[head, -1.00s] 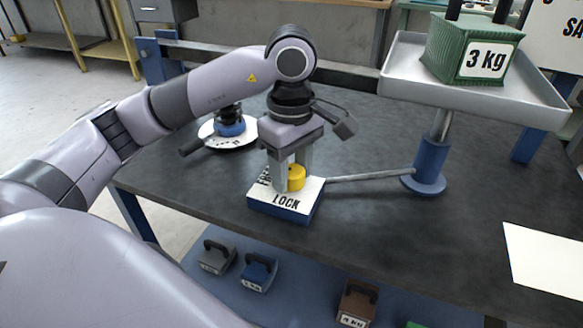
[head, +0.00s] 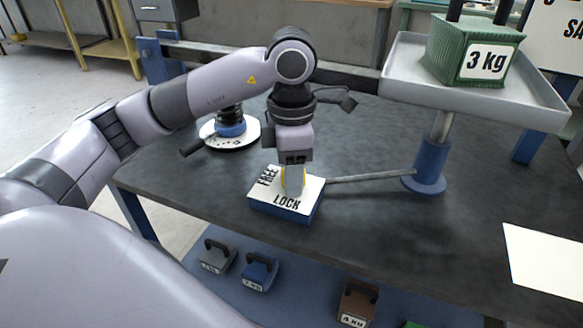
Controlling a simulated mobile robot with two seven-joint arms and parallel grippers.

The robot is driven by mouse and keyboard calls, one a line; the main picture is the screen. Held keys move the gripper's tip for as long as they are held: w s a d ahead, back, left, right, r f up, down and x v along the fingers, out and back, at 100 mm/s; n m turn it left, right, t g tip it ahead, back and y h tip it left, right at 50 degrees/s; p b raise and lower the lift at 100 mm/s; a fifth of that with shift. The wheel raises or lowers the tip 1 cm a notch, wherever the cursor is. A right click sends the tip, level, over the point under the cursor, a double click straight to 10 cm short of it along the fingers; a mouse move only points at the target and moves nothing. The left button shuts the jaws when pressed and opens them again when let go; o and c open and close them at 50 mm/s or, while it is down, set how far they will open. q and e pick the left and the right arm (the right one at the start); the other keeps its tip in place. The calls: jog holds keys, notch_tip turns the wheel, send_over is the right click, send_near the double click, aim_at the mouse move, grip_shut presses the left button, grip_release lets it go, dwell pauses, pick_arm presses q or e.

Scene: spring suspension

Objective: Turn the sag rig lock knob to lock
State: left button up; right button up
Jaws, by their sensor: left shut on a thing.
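Which word the knob points to is hidden. A rod (head: 370,176) runs from the box to the blue base of the tray post (head: 429,170). My right gripper is not in view.
A metal tray (head: 470,98) on the post holds a green 3 kg weight (head: 470,50). A round white dial plate (head: 235,143) stands behind my left arm. A white sheet (head: 545,262) lies at the right. Several weights stand on a blue surface below the table's front edge.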

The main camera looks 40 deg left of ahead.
pick_arm(q)
jog(key=n, duration=0.5)
jog(key=shift+n, duration=0.3)
dwell(0.4)
jog(key=o, duration=1)
jog(key=shift+r+p, duration=0.1)
jog(key=shift+p, duration=0.2)
notch_tip(320, 180, up, 7)
jog(key=shift+p, duration=0.85)
jog(key=shift+s+d, duration=0.1)
